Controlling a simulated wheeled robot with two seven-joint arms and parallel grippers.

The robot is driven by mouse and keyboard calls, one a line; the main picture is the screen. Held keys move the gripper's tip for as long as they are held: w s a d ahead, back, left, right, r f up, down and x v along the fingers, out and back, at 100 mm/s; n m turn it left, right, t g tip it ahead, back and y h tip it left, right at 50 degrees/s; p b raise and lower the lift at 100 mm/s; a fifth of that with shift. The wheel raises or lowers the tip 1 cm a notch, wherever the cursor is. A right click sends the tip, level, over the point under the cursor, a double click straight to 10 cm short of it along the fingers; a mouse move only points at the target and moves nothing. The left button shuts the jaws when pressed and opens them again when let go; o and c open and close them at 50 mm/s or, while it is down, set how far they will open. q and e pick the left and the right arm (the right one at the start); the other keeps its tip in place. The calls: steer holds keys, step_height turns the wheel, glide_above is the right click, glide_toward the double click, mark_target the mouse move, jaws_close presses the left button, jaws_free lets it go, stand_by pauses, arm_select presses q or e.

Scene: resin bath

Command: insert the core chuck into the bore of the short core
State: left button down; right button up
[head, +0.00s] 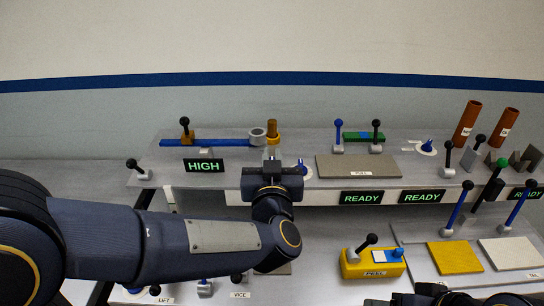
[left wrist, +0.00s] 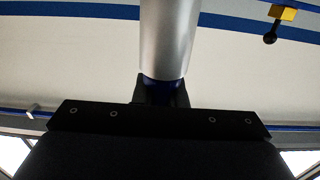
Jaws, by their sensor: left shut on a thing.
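My left gripper (head: 271,162) is at the middle of the rear shelf's front edge, pointing away. In the left wrist view its jaws are shut on a small dark blue piece (left wrist: 162,92), which I take for the core chuck. A smooth silver cylinder (left wrist: 169,40) rises straight beyond that piece; I cannot tell whether they are joined. In the head view a grey ring with an open bore (head: 257,137), likely the short core, shows just beyond and left of the fingertips. The gripper hides what lies between them, so I cannot tell whether chuck and bore touch.
A brown upright post (head: 272,130) stands beside the ring, at the end of a blue rail (head: 215,143). A blue cone (head: 301,167) stands close right of the gripper. A flat grey plate (head: 355,166) lies farther right. Several levers and two brown tubes (head: 467,123) stand right.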

arm_select(q)
steer(key=shift+f+b, duration=1.95)
steer(key=shift+f, duration=0.6)
steer(key=shift+f+b, duration=2)
steer(key=shift+f, duration=0.65)
steer(key=c, duration=1.4)
jaws_free()
steer(key=shift+s, duration=0.1)
steer(key=s, duration=0.7)
steer(key=shift+s+b, duration=0.3)
steer(key=shift+s, duration=0.05)
